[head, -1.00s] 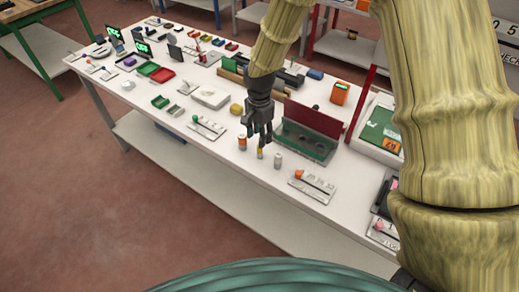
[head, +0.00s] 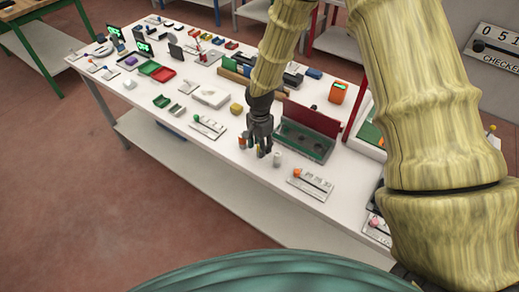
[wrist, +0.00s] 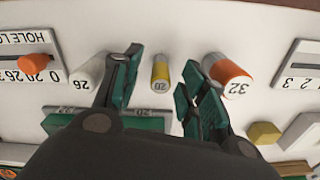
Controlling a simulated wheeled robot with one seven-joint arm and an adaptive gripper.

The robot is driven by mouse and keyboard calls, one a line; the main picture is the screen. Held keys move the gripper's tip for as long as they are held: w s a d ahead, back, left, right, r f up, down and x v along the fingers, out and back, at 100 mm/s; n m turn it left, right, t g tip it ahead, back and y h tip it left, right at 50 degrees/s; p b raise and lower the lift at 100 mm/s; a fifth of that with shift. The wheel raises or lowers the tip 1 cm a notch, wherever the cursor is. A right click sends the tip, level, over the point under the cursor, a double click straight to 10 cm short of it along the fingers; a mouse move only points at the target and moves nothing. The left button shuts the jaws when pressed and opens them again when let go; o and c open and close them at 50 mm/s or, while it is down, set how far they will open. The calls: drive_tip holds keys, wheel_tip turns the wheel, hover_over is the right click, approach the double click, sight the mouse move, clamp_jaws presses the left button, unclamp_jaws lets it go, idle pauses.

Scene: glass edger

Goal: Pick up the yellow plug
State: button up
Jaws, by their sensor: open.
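The yellow plug (wrist: 160,75), a small yellow-and-grey cylinder marked 20, stands on the white table between the spread fingers of my gripper (wrist: 161,64) in the wrist view. Gaps show on both sides of it, so neither finger appears to touch it. In the head view my gripper (head: 259,149) is low over the table and mostly hides the plug. The orange plug (wrist: 229,76), marked 32, is close beside the right finger. The white plug (wrist: 88,75), marked 26, is close beside the left finger.
A green box with a raised red lid (head: 312,117) stands just behind my gripper. A gauge plate with an orange knob (head: 311,184) lies to the right, and one with a green knob (head: 208,127) to the left. The table's front edge is near and bare.

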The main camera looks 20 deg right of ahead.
clamp_jaws()
drive_tip(key=shift+r, duration=0.1)
drive_tip(key=shift+r+b, duration=1.05)
drive_tip(key=shift+r, duration=0.25)
drive_tip(key=shift+s+r+b, duration=0.15)
drive_tip(key=shift+r+b, duration=0.15)
drive_tip(key=s+a+r+b, duration=0.1)
drive_tip(key=s+b, duration=0.4)
drive_tip(key=s, duration=1)
drive_tip(key=shift+s+a+r, duration=0.3)
drive_tip(key=shift+a, duration=0.2)
